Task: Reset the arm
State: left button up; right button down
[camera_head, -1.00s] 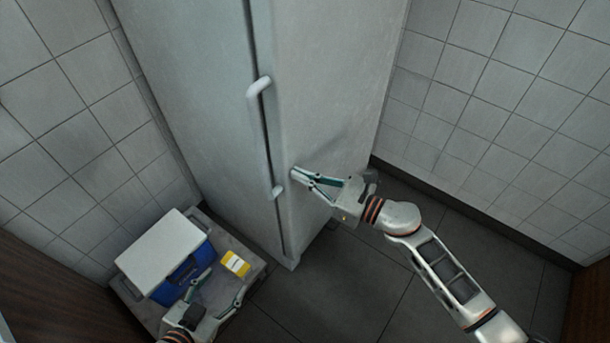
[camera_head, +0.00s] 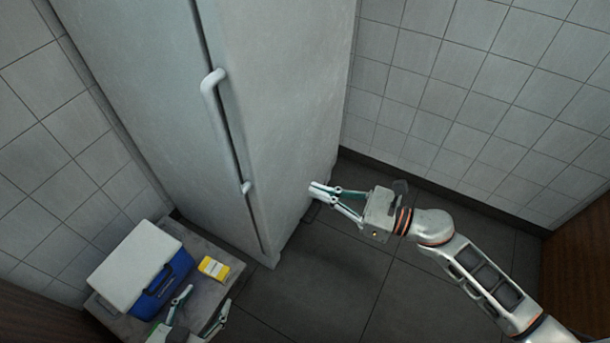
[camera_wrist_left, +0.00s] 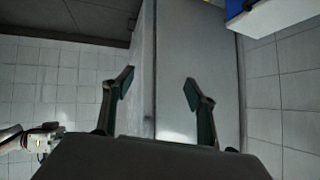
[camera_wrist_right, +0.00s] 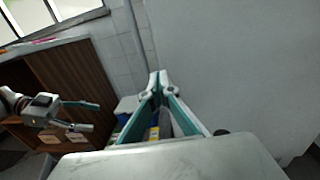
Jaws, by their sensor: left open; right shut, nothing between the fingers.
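My right gripper (camera_head: 318,190) is in front of the lower right part of the tall grey-white fridge (camera_head: 290,100). It is shut and empty; its fingertips meet in the right wrist view (camera_wrist_right: 158,80). I cannot tell whether it touches the fridge. My left gripper (camera_head: 205,305) is low at the left, by the small table. Its fingers are spread, with nothing between them, also in the left wrist view (camera_wrist_left: 158,88). The fridge door is shut, with a long white handle (camera_head: 226,130) along its edge.
A blue cooler box (camera_head: 165,283) with a white lid and a yellow box (camera_head: 213,268) stand on the small grey table (camera_head: 222,250) left of the fridge. Tiled walls (camera_head: 440,90) close in both sides. The dark floor (camera_head: 345,275) in front is clear.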

pick_arm(q)
jog(key=shift+r, duration=0.1)
pick_arm(e)
jog(key=shift+s+d, duration=0.1)
jog(key=shift+d, duration=0.05)
jog(key=shift+r, duration=0.1)
jog(key=s+d+r+m+t+h+p, duration=0.1)
jog(key=d+m+t+h+p, duration=0.25)
jog(key=m, duration=0.85)
jog(key=s+d+r+m+t+h+p, duration=0.1)
jog(key=s+d+m+t+h+p, duration=0.2)
jog(key=m, duration=0.8)
pick_arm(q)
jog(key=shift+n, duration=0.4)
jog(key=r+p, duration=0.1)
jog(key=s+r+p, duration=0.1)
jog(key=r, duration=0.1)
jog(key=r+p, duration=0.1)
jog(key=shift+s+d+r, duration=0.25)
jog(key=shift+s+d, duration=0.05)
pick_arm(e)
jog(key=s+d+f+m+g+h, duration=0.2)
jog(key=s+f+m, duration=0.4)
jog(key=m, duration=0.4)
jog(key=s+d+f+m+g+h, duration=0.3)
jog(key=s+f+m, duration=0.3)
jog(key=s+m, duration=0.3)
jog(key=shift+s+d+m+h, duration=0.2)
jog(key=shift+d+m+h, duration=0.4)
jog(key=shift+m+h, duration=0.35)
